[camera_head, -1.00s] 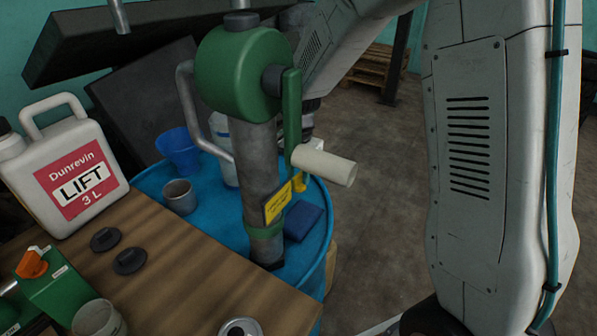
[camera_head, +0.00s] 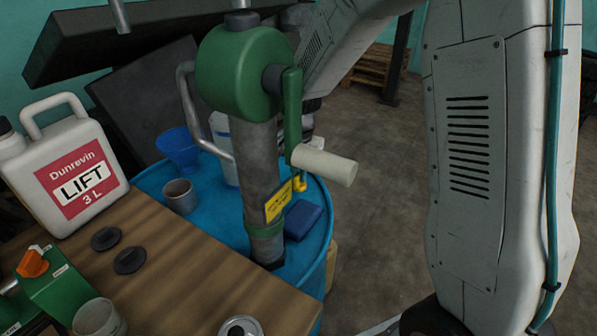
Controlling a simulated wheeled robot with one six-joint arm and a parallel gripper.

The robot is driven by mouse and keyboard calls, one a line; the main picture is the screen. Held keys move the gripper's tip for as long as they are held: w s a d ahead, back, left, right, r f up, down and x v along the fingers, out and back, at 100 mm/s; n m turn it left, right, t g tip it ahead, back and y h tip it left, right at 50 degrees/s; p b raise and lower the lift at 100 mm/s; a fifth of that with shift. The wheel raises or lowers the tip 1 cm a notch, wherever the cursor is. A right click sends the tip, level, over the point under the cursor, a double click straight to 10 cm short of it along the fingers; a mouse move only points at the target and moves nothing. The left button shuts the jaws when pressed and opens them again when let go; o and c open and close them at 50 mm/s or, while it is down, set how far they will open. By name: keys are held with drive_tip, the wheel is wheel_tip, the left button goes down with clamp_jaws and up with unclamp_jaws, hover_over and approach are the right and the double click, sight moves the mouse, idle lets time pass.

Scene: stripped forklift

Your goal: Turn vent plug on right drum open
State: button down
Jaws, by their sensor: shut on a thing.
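The blue drum (camera_head: 318,255) stands behind the table with a green-topped hand pump (camera_head: 240,75) on it. A small yellow piece (camera_head: 299,184), which looks like the vent plug, shows just below the pump's pale crank handle (camera_head: 325,165). My arm reaches in from the right, behind the pump. My gripper (camera_head: 301,176) points down there and is shut on the yellow plug. The crank and its handle hide most of the gripper and the jaw contact. I cannot read the plug's turn angle.
The pump crank hangs close in front of my gripper. A blue block (camera_head: 302,220), grey cup (camera_head: 180,196), blue funnel (camera_head: 178,152) and white bottle (camera_head: 222,135) stand on the drum. A white LIFT jug (camera_head: 65,165) stands on the wooden table (camera_head: 185,255).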

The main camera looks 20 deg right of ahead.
drive_tip(key=n, duration=1.2)
drive_tip(key=shift+n, duration=1.9)
drive_tip(key=c, duration=1.5)
unclamp_jaws()
wheel_tip(320, 180, up, 8)
drive_tip(key=shift+f, duration=0.1)
